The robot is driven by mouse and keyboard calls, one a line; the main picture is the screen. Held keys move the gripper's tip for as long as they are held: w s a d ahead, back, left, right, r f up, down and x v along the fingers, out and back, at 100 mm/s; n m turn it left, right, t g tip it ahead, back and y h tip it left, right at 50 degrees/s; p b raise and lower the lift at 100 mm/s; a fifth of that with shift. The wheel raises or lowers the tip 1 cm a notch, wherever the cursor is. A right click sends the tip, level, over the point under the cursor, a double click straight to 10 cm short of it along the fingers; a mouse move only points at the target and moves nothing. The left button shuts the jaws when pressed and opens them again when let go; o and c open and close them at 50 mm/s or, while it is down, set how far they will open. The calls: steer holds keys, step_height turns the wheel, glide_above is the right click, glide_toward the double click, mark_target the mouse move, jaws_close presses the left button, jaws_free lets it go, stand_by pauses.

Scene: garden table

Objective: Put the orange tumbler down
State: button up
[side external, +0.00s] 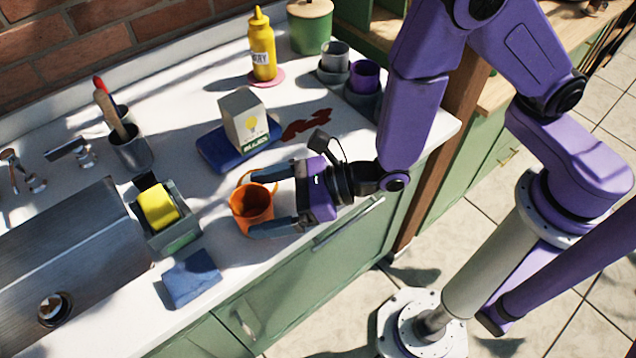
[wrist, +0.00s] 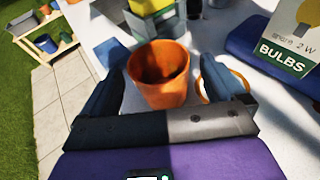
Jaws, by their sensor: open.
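The orange tumbler (side external: 251,204) stands upright on the white counter (side external: 213,215) near its front edge. In the wrist view the orange tumbler (wrist: 160,88) sits between my two fingers, its open mouth facing up, with a gap to the fingers. My gripper (side external: 263,204) is open around it, one finger on each side. My gripper also shows in the wrist view (wrist: 166,88). An orange ring-shaped part (wrist: 222,80) shows beside the tumbler, partly behind the right finger.
A bulb box (side external: 245,122) stands on a blue folded cloth (side external: 212,152) behind the tumbler. A caddy with a yellow sponge (side external: 158,206), a blue cloth (side external: 190,278) and the sink (side external: 75,270) are to the left. A mustard bottle (side external: 262,48) and cups (side external: 365,76) stand farther back.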

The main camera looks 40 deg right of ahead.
steer(key=v, duration=1.1)
steer(key=shift+s+d, duration=0.15)
steer(key=shift+d, duration=0.1)
steer(key=shift+r, duration=0.15)
steer(key=w+d+r+m+t+h, duration=0.6)
steer(key=w+d+m+h, duration=0.1)
steer(key=w+d+m, duration=0.2)
steer(key=d+r+m+g+h, duration=0.2)
steer(key=d+m+h, duration=0.6)
steer(key=d+m, duration=0.3)
steer(key=s+d+f+m+g+h, duration=0.2)
steer(key=s+d+m+g, duration=0.4)
steer(key=s+d+m, duration=0.15)
steer(key=s+a+m+g+y, duration=0.2)
steer(key=s+m+g, duration=0.1)
steer(key=s, duration=0.2)
steer(key=s+a+r+m+g+y, duration=0.1)
steer(key=s+a+m+g+y, duration=0.1)
steer(key=s+m+g+y, duration=0.1)
steer(key=s+m, duration=0.1)
steer(key=s, duration=0.1)
steer(key=shift+s+a, duration=0.25)
steer(key=shift+a, duration=0.15)
